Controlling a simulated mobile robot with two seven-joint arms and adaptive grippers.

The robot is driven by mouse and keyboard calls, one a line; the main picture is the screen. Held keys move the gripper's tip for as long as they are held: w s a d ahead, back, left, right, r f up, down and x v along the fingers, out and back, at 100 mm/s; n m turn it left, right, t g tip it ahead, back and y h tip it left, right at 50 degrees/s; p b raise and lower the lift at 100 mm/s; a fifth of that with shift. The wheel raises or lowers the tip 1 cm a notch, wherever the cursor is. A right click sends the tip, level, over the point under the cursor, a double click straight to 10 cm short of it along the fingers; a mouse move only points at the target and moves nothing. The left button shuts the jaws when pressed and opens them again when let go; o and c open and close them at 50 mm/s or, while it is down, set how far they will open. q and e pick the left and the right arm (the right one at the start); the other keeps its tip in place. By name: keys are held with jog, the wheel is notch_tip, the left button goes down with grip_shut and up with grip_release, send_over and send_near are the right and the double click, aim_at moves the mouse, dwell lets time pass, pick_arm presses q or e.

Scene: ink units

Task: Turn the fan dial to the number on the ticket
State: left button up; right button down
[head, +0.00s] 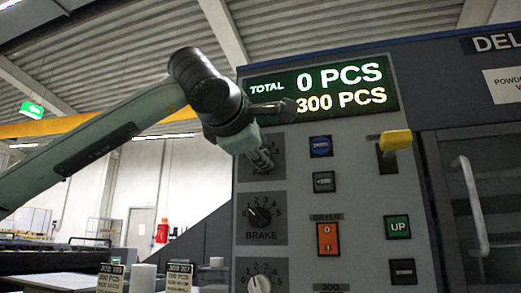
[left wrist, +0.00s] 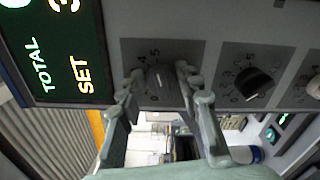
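The fan dial is the top dial on the grey machine panel; its plate (head: 275,141) is partly covered by my left gripper (head: 262,155) in the head view. In the left wrist view the dark grey dial (left wrist: 161,88) sits between the two fingers of my left gripper (left wrist: 160,84). The fingers are apart, one on each side of the dial; I cannot tell whether they touch it. The dial's exact setting is unclear. Two tickets, JOB 189 (head: 111,278) and one beside it (head: 178,277), stand at lower left; their small lines are unreadable. My right gripper is not in view.
The brake dial (head: 259,214) is below the fan dial, with another dial (head: 259,284) under it. Buttons and an orange dryer switch (head: 327,238) are to the right. A yellow lever (head: 395,140) sticks out. The display (head: 320,88) reads 0 PCS and 300 PCS.

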pick_arm(q)
jog(key=o, duration=0.4)
jog(key=v, duration=1.2)
dwell(0.3)
